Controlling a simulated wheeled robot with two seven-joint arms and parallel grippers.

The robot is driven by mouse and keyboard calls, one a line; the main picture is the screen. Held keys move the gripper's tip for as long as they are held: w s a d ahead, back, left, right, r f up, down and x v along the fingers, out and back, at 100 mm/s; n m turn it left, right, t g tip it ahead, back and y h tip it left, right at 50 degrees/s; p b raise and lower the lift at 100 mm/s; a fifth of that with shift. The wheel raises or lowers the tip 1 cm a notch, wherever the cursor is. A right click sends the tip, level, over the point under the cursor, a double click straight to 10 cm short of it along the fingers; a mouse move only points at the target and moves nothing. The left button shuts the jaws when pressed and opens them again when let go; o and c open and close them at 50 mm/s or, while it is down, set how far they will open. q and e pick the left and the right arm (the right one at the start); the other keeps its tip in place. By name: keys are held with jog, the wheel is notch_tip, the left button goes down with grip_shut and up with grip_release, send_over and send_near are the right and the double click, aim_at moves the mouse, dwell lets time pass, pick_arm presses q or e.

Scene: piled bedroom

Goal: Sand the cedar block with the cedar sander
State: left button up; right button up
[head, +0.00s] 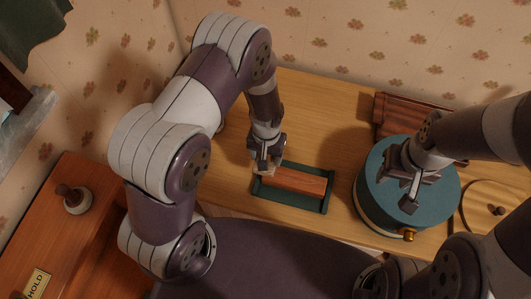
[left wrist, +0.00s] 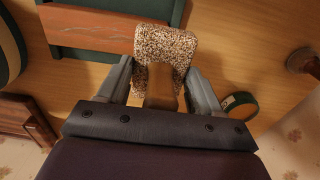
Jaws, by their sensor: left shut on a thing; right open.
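The cedar block (head: 300,182) is a reddish-brown board lying in a dark green holder (head: 322,207) on the wooden desk; the block also shows in the left wrist view (left wrist: 90,27). My left gripper (head: 266,164) is shut on the cedar sander (left wrist: 166,45), a speckled pad with a brown handle. The sander is at the left end of the block in the head view and overlaps that end in the left wrist view; whether it touches is unclear. My right gripper (head: 412,185) is open and empty above the round teal box.
The round teal box (head: 372,208) with a brass clasp stands right of the holder. A reddish wooden box (head: 392,108) is behind it, and a round wooden lid (head: 482,195) lies farther right. A wooden stamp-like knob (head: 72,196) stands on the left furniture. The desk behind the block is clear.

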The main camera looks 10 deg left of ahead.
pick_arm(q)
jog(key=f, duration=0.1)
jog(key=f+b, duration=0.2)
jog(key=f, duration=0.1)
jog(key=shift+d, duration=0.3)
jog(key=d, duration=0.6)
jog(key=d+b, duration=0.1)
jog(key=d, duration=0.5)
jog(key=d+b, duration=0.1)
jog(key=d, duration=0.4)
jog(key=shift+s+d+r, duration=0.1)
jog(key=shift+s+d, duration=0.25)
jog(key=shift+d, duration=0.05)
jog(key=shift+f, duration=0.75)
jog(key=shift+f+b, duration=0.25)
jog(key=shift+b, duration=0.05)
jog(key=shift+a, duration=0.15)
jog(key=a, duration=0.6)
jog(key=shift+w, duration=0.1)
